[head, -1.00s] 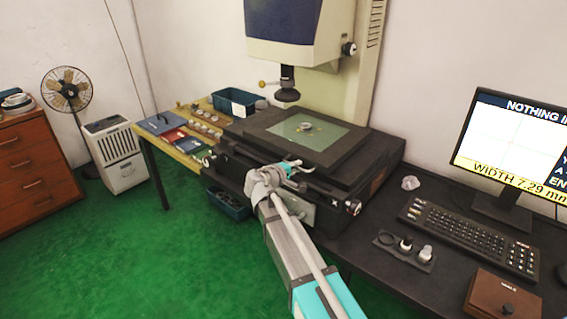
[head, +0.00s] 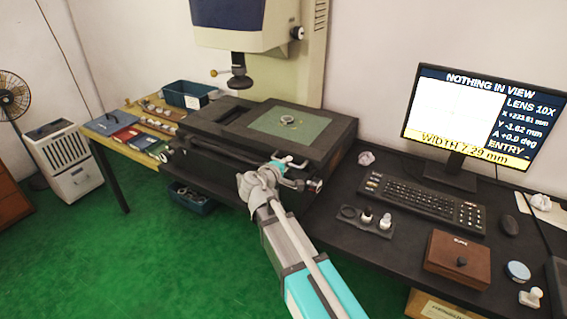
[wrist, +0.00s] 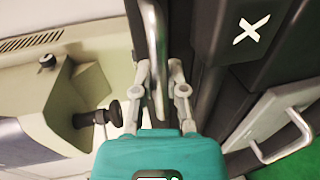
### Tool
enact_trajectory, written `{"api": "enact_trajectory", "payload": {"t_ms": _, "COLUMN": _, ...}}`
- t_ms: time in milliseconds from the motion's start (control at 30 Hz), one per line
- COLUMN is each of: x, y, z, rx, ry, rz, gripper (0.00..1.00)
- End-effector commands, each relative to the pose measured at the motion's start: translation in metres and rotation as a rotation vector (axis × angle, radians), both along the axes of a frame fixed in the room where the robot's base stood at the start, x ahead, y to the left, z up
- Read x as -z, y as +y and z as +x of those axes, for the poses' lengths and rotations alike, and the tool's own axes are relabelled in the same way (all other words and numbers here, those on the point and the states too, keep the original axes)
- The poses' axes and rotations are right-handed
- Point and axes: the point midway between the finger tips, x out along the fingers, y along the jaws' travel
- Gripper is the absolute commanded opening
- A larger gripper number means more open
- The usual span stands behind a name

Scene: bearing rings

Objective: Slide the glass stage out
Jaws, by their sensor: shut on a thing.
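The glass stage (head: 313,131) is a greenish pane in a dark frame on the measuring machine. A small metal ring (head: 288,120) lies on the pane. The stage stands to the right of the machine's lens (head: 239,80). My gripper (head: 284,165) is at the stage's front edge. In the wrist view my gripper (wrist: 158,82) is shut on a pale metal bar handle (wrist: 152,30), one finger on each side of it. The spot where the handle joins the stage is hidden.
A keyboard (head: 425,202), a monitor (head: 470,115) and a wooden box (head: 458,261) stand on the desk at right. A holder with small knobs (head: 365,220) is nearer the stage. In the wrist view, a second handle (wrist: 282,152) is on a grey front.

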Motion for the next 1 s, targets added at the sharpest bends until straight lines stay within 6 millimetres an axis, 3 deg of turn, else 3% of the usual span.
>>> {"api": "enact_trajectory", "payload": {"t_ms": 333, "x": 0.000, "y": 0.003, "z": -0.003, "rx": 0.001, "ry": 0.000, "rz": -0.003, "gripper": 0.00}}
{"api": "enact_trajectory", "payload": {"t_ms": 367, "x": 0.000, "y": 0.003, "z": -0.003, "rx": 0.000, "ry": 0.000, "rz": -0.003, "gripper": 0.21}}
{"api": "enact_trajectory", "payload": {"t_ms": 533, "x": 0.000, "y": 0.007, "z": -0.004, "rx": -0.006, "ry": 0.000, "rz": -0.003, "gripper": 0.52}}
{"api": "enact_trajectory", "payload": {"t_ms": 1000, "x": -0.002, "y": 0.012, "z": -0.006, "rx": -0.008, "ry": 0.002, "rz": 0.005, "gripper": 0.53}}
